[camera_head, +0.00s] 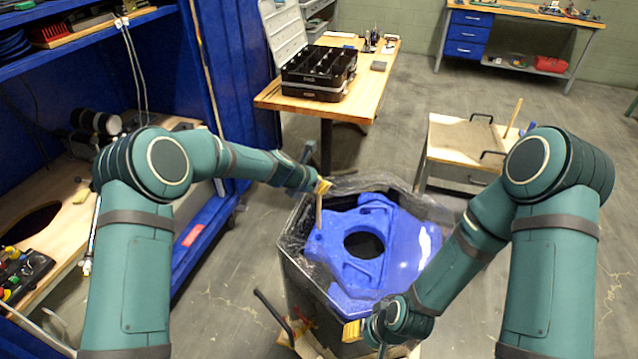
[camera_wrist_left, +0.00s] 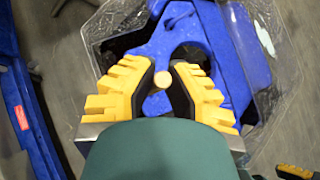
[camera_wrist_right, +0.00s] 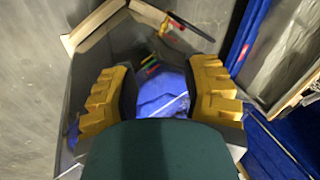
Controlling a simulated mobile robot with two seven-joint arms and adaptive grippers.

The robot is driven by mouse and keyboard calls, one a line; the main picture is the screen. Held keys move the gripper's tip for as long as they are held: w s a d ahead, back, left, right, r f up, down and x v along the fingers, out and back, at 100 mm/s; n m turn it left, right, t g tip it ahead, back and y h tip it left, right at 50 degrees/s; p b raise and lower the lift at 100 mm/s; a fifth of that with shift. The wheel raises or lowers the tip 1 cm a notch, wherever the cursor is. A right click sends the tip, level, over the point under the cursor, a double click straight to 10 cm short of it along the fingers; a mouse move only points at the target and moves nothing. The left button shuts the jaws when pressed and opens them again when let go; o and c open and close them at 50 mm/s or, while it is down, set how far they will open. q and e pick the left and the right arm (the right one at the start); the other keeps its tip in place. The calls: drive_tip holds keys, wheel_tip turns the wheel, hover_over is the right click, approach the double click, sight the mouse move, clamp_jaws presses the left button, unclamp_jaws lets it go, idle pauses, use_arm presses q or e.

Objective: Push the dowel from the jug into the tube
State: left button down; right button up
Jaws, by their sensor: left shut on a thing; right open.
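My left gripper (camera_head: 322,186) is shut on a pale wooden dowel (camera_head: 318,212), held roughly upright over the left edge of a blue moulded body (camera_head: 400,250). In the left wrist view the dowel (camera_wrist_left: 161,79) shows end-on between the yellow fingers. The dowel's lower end is close to a corner of the blue body; I cannot tell whether it sits in an opening. The blue body has a large round hole and lies in a clear-walled many-sided tank (camera_head: 292,262). My right gripper (camera_head: 352,330) is open and empty at the tank's front side. I cannot make out a jug.
A low cart (camera_head: 455,140) with black handles and an upright wooden stick (camera_head: 513,118) stands behind right. A wooden bench (camera_head: 375,80) with a black case (camera_head: 318,72) is behind. A blue shelf unit (camera_head: 195,240) bounds the left. Floor right of the tank is clear.

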use_arm(q)
drive_tip(key=b, duration=0.3)
hover_over(319, 228)
drive_tip(key=shift+f, duration=2.05)
drive_tip(key=shift+w+f+b, duration=0.2)
drive_tip(key=shift+f+b, duration=1.45)
drive_tip(key=shift+f, duration=0.25)
drive_tip(key=shift+w+f+b, duration=0.2)
drive_tip(key=shift+f+b, duration=1.4)
drive_tip(key=shift+f, duration=2.8)
